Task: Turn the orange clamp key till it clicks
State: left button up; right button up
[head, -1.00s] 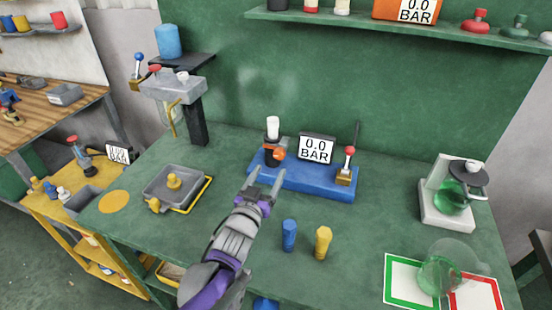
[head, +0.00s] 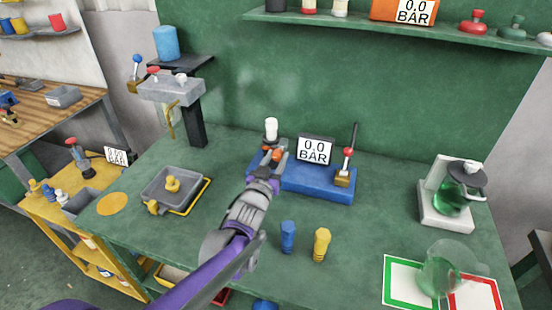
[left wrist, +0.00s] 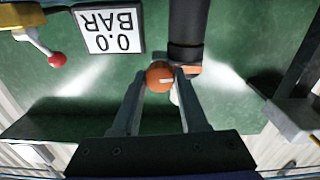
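The orange clamp key (head: 277,155) is a round knob on the front of a dark clamp post with a white top (head: 271,126), at the left end of the blue base (head: 318,180). My left gripper (head: 270,160) is at the key, with one finger on each side. In the left wrist view the key (left wrist: 160,76) sits between the fingertips (left wrist: 160,80), with a pale mark on its face. The fingers are apart, and a slim gap seems to show at the left one. Firm contact cannot be made out. My right gripper is not in view.
On the blue base stand a gauge (head: 315,150) reading 0.0 BAR and a red-knobbed lever (head: 347,160). A blue peg (head: 288,237) and a yellow peg (head: 321,244) stand in front. A grey tray (head: 160,196) lies left; a flask stand (head: 440,215) is right.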

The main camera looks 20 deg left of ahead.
pick_arm(q)
grip_shut()
jog(key=shift+m, duration=0.4)
jog(key=m+p, duration=0.1)
jog(key=m, duration=0.3)
jog(key=shift+m, duration=0.3)
jog(key=m+p, duration=0.1)
jog(key=m, duration=0.5)
jog(key=shift+d, duration=0.1)
jog(key=shift+m, duration=0.3)
jog(key=o, duration=0.6)
grip_release()
jog(key=shift+c, duration=0.2)
